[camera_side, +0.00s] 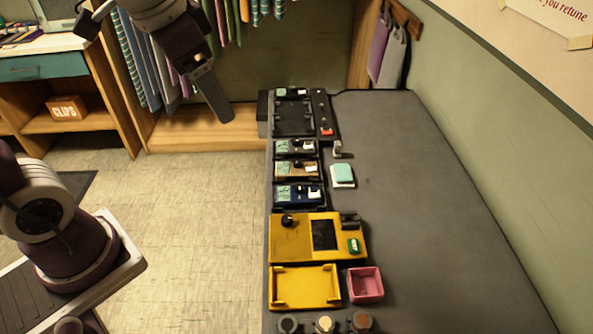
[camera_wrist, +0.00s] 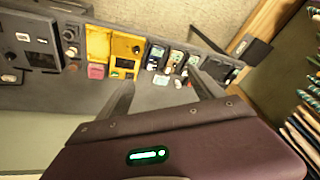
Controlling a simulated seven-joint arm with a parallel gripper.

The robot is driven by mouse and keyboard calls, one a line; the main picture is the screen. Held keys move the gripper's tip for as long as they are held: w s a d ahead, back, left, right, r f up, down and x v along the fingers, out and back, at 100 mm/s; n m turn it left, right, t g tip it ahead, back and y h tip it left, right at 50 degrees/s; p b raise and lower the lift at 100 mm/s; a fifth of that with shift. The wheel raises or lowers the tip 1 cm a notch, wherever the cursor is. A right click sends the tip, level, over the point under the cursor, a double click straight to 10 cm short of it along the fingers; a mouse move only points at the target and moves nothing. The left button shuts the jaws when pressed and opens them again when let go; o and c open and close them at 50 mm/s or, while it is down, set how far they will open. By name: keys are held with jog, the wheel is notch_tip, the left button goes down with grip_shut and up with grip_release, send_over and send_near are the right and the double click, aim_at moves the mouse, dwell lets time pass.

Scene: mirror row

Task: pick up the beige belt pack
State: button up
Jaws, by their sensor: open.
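The beige belt pack (camera_side: 284,170) sits in the middle of a row of docked packs along the left edge of the grey counter, between a dark blue pack (camera_side: 298,195) and a grey pack (camera_side: 296,147). In the wrist view the beige pack (camera_wrist: 173,62) appears beyond the fingers, near the picture's middle. My gripper (camera_side: 222,117) is raised left of the counter, well apart from the packs. In the wrist view my gripper (camera_wrist: 163,77) is open, with nothing between its fingers.
An empty dark bay (camera_side: 294,118) lies behind the grey pack. A mint-topped block (camera_side: 342,175) stands right of the row. A yellow unit (camera_side: 292,240), an empty yellow tray (camera_side: 304,288) and a pink box (camera_side: 365,285) stand nearer. The counter's right side (camera_side: 440,220) is clear.

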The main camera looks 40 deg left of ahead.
jog(key=w+a+f+m+g, duration=0.1)
jog(key=w+f, duration=0.2)
jog(key=w, duration=0.3)
jog(key=w+f+m+g, duration=0.1)
jog(key=w+f+m, duration=0.1)
jog(key=w+f, duration=0.3)
jog(key=m+g, duration=0.2)
jog(key=m, duration=0.1)
send_near(297, 163)
notch_tip(297, 163, down, 11)
jog(key=shift+a+r, duration=0.15)
jog(key=shift+r, duration=0.15)
jog(key=c, duration=1.6)
